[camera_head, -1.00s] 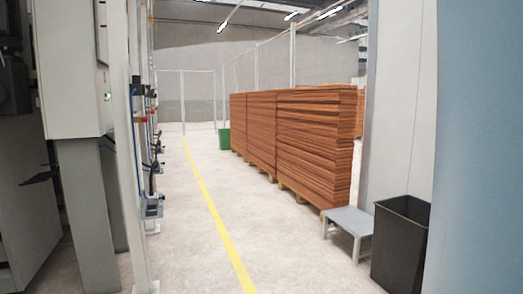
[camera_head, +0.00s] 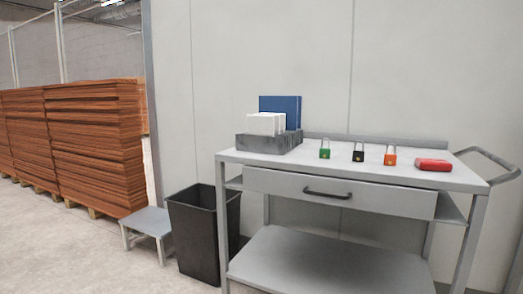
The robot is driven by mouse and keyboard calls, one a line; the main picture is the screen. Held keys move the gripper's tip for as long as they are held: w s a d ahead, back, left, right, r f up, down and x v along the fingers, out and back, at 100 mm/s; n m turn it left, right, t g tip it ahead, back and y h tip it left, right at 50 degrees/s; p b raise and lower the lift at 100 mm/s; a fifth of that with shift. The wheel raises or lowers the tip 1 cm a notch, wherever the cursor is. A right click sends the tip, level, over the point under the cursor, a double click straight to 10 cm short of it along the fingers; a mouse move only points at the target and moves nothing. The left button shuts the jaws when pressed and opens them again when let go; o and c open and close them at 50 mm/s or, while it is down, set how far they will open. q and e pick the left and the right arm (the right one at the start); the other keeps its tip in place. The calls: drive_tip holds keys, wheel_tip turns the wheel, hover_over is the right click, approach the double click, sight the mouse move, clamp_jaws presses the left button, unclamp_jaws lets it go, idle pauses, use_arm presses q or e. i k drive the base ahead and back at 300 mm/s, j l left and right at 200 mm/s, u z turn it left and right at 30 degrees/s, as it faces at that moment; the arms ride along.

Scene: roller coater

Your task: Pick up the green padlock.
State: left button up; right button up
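The green padlock (camera_head: 325,153) stands upright on the top of a grey trolley (camera_head: 400,172), leftmost in a row of three padlocks. Its shackle points up. A black padlock (camera_head: 358,155) stands just right of it, and an orange padlock (camera_head: 390,159) stands right of that. The padlocks are apart from each other. Neither of my grippers shows in this view.
A grey box (camera_head: 270,143) with white cards and a blue book (camera_head: 282,109) stands left of the padlocks. A red case (camera_head: 433,165) lies to their right. A black bin (camera_head: 205,232) and a small grey step (camera_head: 147,222) stand left of the trolley.

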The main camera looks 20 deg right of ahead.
sight(325, 153)
drive_tip(key=z, duration=1)
drive_tip(key=i+j+z, duration=0.15)
drive_tip(key=i+j, duration=0.15)
